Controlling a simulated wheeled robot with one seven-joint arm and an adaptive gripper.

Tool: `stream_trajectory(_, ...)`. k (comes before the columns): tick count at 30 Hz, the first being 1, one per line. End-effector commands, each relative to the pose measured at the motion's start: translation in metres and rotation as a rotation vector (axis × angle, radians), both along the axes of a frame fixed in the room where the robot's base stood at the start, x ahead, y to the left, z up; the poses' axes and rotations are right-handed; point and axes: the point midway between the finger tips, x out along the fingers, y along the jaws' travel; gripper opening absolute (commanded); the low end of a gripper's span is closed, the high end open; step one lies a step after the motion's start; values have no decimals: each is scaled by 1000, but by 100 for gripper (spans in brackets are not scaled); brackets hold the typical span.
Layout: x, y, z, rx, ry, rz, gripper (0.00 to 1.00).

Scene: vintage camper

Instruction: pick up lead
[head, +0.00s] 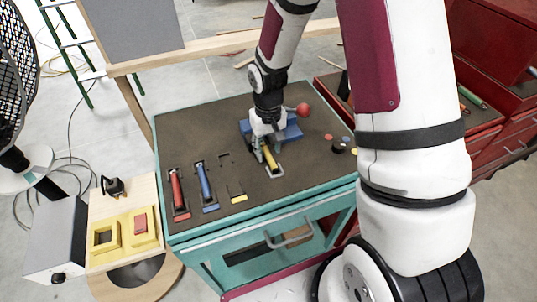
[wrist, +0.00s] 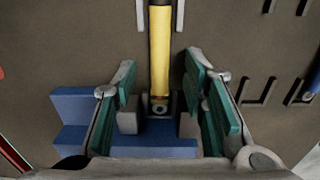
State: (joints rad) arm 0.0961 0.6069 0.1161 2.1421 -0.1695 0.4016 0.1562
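Nothing is labelled as the lead, and I cannot tell for certain which piece it is. A slim yellow piece (head: 271,160) lies on the dark top of the teal workbench (head: 262,222). In the wrist view the yellow piece (wrist: 160,55) runs lengthwise between the fingers. My gripper (head: 264,150) is low over it; in the wrist view my gripper (wrist: 159,82) is open, with gaps on both sides of the piece. A red piece (head: 177,189) and a blue piece (head: 204,181) lie to the left.
A blue block (head: 292,130) sits just behind the gripper and near its fingers. A red ball (head: 303,109) is close by. Small round pieces (head: 338,146) lie at the right. A yellow marker (head: 237,197) fronts an empty outlined spot. Red tool cabinets (head: 490,60) stand right.

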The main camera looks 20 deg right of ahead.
Motion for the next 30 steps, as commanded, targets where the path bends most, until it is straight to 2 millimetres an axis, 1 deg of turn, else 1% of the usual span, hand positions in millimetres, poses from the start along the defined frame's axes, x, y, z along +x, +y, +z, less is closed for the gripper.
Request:
stream_trajectory(1,0,0,-6,-1,2,0,39)
stream_trajectory(4,0,0,-12,-1,0,0,39)
stream_trajectory(11,1,-1,-14,-1,-2,0,39)
stream_trajectory(12,1,-1,-14,-1,-2,0,37)
stream_trajectory(17,1,-1,-14,-1,-2,0,1)
stream_trajectory(30,1,-1,-12,-1,-2,0,0)
